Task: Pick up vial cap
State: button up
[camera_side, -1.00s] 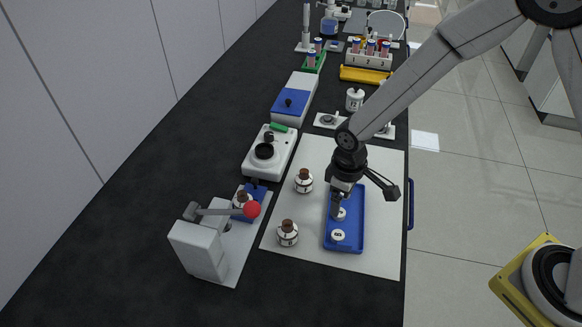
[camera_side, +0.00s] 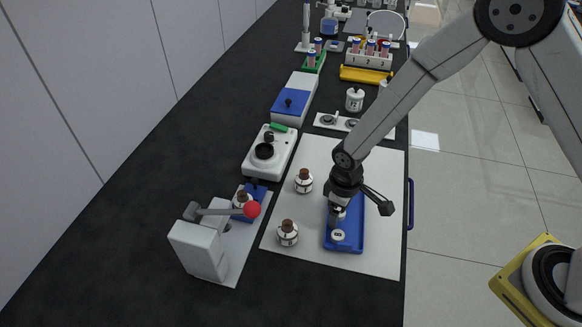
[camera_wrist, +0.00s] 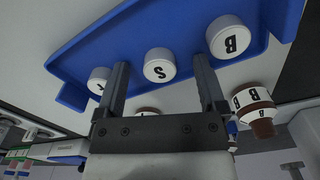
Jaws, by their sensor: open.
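A blue tray (camera_side: 355,243) lies on the white mat and holds white round caps with black letters. In the wrist view the tray (camera_wrist: 110,38) shows a cap marked S (camera_wrist: 160,66) in the middle, a cap marked B (camera_wrist: 228,38) at right, and a third cap (camera_wrist: 98,80) partly hidden by the left finger. My gripper (camera_wrist: 161,75) is open, with the S cap appearing between its fingertips; I cannot tell any contact. In the side view my gripper (camera_side: 334,217) points down over the tray, and one cap (camera_side: 338,235) shows at the near end.
Two vials with brown tops (camera_side: 304,181) (camera_side: 287,233) stand on the mat (camera_side: 300,255) left of the tray. A grey press with a red-ball lever (camera_side: 252,209) stands at near left, holding another vial. The mat's near right is clear.

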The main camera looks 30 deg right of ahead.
jog(key=shift+c, duration=0.3)
grip_shut()
jog(key=shift+r, duration=0.65)
jog(key=s+d+r, duration=0.4)
jog(key=s+r, duration=0.7)
jog(key=s, duration=0.2)
jog(key=shift+s+r, duration=0.3)
jog(key=shift+r, duration=0.05)
